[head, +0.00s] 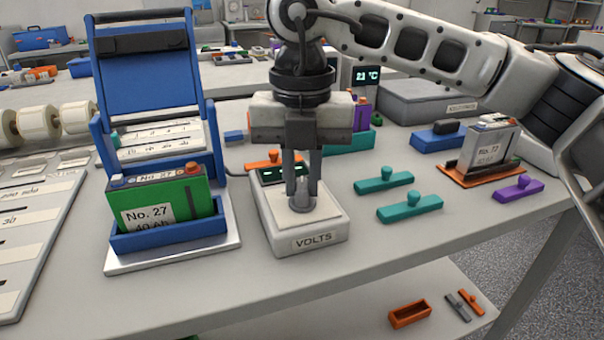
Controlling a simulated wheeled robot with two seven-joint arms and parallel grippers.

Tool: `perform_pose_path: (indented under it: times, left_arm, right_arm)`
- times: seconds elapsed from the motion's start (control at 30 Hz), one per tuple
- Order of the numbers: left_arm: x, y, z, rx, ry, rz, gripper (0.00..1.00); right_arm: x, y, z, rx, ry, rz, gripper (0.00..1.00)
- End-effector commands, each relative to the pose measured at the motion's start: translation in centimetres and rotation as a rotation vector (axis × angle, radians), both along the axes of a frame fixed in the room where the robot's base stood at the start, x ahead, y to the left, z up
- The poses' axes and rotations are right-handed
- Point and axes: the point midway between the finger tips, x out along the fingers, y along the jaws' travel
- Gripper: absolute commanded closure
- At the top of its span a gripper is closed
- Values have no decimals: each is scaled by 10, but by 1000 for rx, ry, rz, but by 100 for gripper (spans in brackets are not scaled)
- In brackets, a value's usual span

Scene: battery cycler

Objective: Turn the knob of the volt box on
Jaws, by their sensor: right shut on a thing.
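The volt box (306,239) is a pale box labelled VOLTS near the middle of the table. Its small dark display (270,175) has faint green marks and is partly hidden behind my gripper. A grey knob (302,207) stands on its top face. My right gripper (301,190) points straight down over the box, its fingers shut on the knob. The knob's pointer direction is hidden by the fingers. My left gripper is not in view.
Left of the box, a green battery No. 27 (178,201) sits in a blue cradle (170,238) with a raised blue lid. Teal pieces (408,207) lie to the right. A grey battery (488,145) stands on an orange tray further right. Bare table lies in front.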

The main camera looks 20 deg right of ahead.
Motion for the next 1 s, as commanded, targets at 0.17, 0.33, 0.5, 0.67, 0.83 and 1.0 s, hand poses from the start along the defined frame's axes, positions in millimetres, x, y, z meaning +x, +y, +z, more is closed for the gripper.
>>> perform_pose_path:
  times: [0.17, 0.33, 0.5, 0.67, 0.83, 1.0]
  left_arm:
    - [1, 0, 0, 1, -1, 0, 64]
    - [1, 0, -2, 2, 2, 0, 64]
    - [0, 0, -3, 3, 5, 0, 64]
    - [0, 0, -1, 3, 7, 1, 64]
    - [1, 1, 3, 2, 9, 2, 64]
    - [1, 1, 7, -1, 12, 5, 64]
  right_arm:
    - [1, 0, 1, 2, -5, -5, 62]
    - [1, 0, 1, 1, -3, -3, 62]
    - [1, 0, 4, 1, -3, -2, 62]
    - [1, 0, 26, 2, -5, -2, 62]
    - [1, 0, 66, 3, -5, -2, 62]
    - [1, 0, 108, 2, -5, -3, 62]
